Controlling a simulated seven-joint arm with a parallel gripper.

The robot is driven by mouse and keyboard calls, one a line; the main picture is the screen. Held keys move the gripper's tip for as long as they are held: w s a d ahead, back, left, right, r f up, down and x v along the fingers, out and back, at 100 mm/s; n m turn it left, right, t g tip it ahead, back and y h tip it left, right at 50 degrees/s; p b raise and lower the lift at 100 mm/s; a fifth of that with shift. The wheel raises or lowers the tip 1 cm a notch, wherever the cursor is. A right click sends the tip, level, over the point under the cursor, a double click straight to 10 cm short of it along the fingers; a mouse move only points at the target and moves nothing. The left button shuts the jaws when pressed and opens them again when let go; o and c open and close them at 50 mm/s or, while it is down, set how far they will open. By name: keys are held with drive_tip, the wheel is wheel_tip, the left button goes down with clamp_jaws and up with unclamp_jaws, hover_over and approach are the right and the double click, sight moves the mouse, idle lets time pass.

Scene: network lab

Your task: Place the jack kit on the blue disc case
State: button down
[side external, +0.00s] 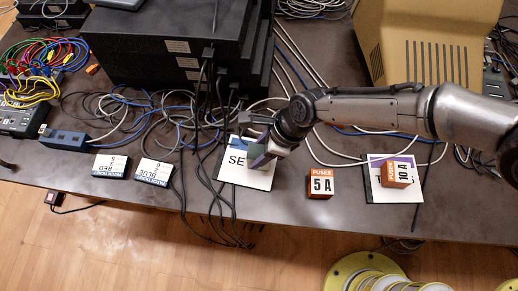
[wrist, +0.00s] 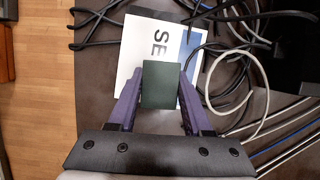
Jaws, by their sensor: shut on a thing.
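A dark green block, likely the jack kit (wrist: 160,85), is held between the purple fingers of my gripper (wrist: 160,72) in the wrist view. My gripper is shut on it. A flat white disc case with a blue corner and the letters "SE" (wrist: 131,55) lies below the block; the block and fingers hide part of it. In the side view my gripper (side external: 261,152) is over the same case (side external: 238,178), and the fingers mostly hide the block. I cannot tell whether the block touches the case.
A 10 A fuse box (side external: 396,173) sits on another flat case (side external: 405,205). Loose black cables (side external: 192,205) run beside the case.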

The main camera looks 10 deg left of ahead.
drive_tip(key=shift+c, duration=1.6)
unclamp_jaws()
drive_tip(key=shift+f, duration=0.1)
drive_tip(key=v, duration=1.3)
drive_tip(key=w+d+r+n+t, duration=0.15)
drive_tip(key=d+r+n, duration=0.25)
drive_tip(key=d+r, duration=0.7)
drive_tip(key=w+d+r+n+t, duration=0.15)
drive_tip(key=d+r+n, duration=0.35)
drive_tip(key=d, duration=1.3)
drive_tip(key=s+d+n+t+h, duration=0.2)
drive_tip(key=s+d+n+h, duration=0.2)
drive_tip(key=s+d+n, duration=0.5)
drive_tip(key=s+d, duration=0.8)
drive_tip(key=d, duration=0.3)
drive_tip(key=shift+s+f+t, duration=0.25)
drive_tip(key=shift+s+t, duration=0.05)
